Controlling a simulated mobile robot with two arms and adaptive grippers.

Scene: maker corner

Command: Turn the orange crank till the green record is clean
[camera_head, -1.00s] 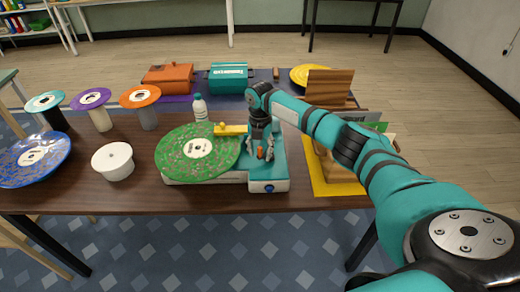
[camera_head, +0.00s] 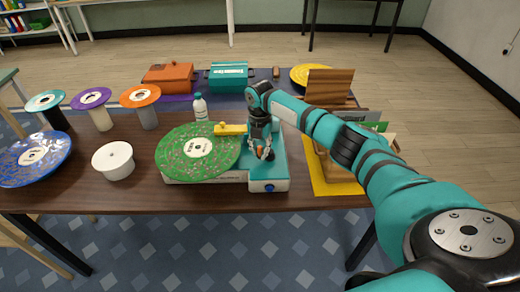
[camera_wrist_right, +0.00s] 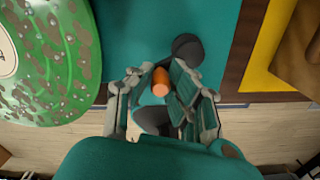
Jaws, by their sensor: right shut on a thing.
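The green record (camera_head: 174,160) lies flat on the teal and white cleaning machine (camera_head: 270,186), covered in many greyish-brown specks; its white label shows in the middle. It also shows at the left of the right wrist view (camera_wrist_right: 40,85). My right gripper (camera_head: 264,152) points down over the machine's right part. In the right wrist view my gripper (camera_wrist_right: 160,88) has its fingers on both sides of the orange crank handle (camera_wrist_right: 160,80) and is shut on it. In the head view the fingers hide the handle. My left gripper is out of view.
A yellow arm (camera_head: 231,129) reaches over the record. A white bottle (camera_head: 200,107) stands behind it, and a white tub (camera_head: 113,161) and blue record (camera_head: 33,159) are at left. Wooden pieces on a yellow mat (camera_head: 334,184) stand close at right.

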